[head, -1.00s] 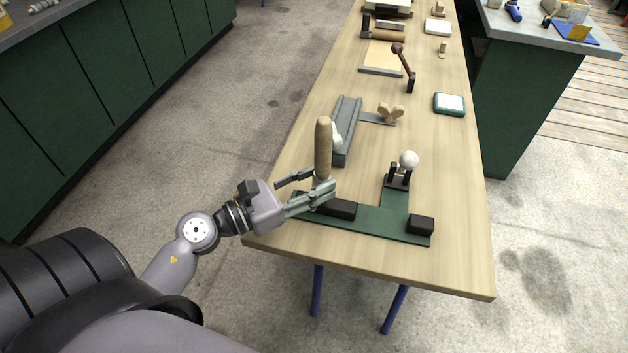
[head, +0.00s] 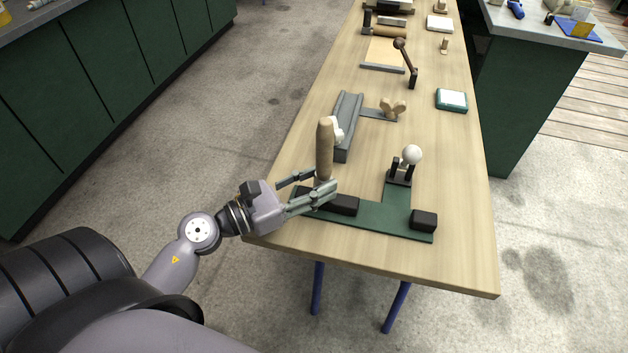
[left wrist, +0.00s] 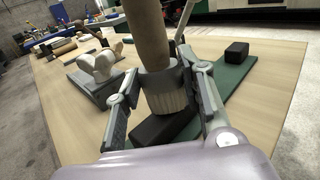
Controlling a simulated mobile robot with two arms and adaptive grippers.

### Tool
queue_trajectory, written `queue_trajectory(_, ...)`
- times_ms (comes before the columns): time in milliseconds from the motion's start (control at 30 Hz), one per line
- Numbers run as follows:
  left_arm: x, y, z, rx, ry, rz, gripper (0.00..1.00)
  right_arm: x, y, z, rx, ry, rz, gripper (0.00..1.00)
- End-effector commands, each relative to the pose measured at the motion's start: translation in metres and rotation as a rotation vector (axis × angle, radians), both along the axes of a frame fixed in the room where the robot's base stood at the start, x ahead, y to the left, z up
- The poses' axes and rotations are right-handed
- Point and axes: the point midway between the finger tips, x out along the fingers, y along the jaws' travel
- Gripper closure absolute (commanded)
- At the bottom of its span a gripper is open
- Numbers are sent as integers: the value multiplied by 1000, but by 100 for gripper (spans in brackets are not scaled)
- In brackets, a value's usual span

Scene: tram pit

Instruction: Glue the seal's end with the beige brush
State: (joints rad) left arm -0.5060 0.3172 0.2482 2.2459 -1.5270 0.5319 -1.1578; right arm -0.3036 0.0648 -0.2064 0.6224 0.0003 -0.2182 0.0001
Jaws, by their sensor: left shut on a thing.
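The beige brush (head: 324,148) stands nearly upright, its wooden handle pointing up. My left gripper (head: 322,192) is shut around its lower end, above the left part of the green plate (head: 372,214). In the left wrist view the brush's handle (left wrist: 148,35) rises out of the frame, and a ribbed pale lower part (left wrist: 166,92) sits between the fingers. Whether its lower tip touches anything is hidden. I cannot clearly make out the seal or its end; a white piece (head: 338,128) shows partly behind the handle. My right gripper is not in view.
The green plate bears two black blocks (head: 423,219) and a white-knobbed lever (head: 411,155). A grey channel (head: 347,110) and a wooden wing knob (head: 393,107) lie beyond. A teal-edged pad (head: 452,99) lies to the right. The table's front right corner is bare.

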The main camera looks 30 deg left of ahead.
Motion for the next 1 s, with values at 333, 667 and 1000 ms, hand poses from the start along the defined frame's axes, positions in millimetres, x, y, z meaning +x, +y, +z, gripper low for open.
queue_trajectory(333,4,-15,2,-1,0,-1,93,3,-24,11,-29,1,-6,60)
queue_trajectory(667,8,-29,1,0,1,-1,93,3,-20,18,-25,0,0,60)
queue_trajectory(1000,12,-43,0,-1,0,-2,93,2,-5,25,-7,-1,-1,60)
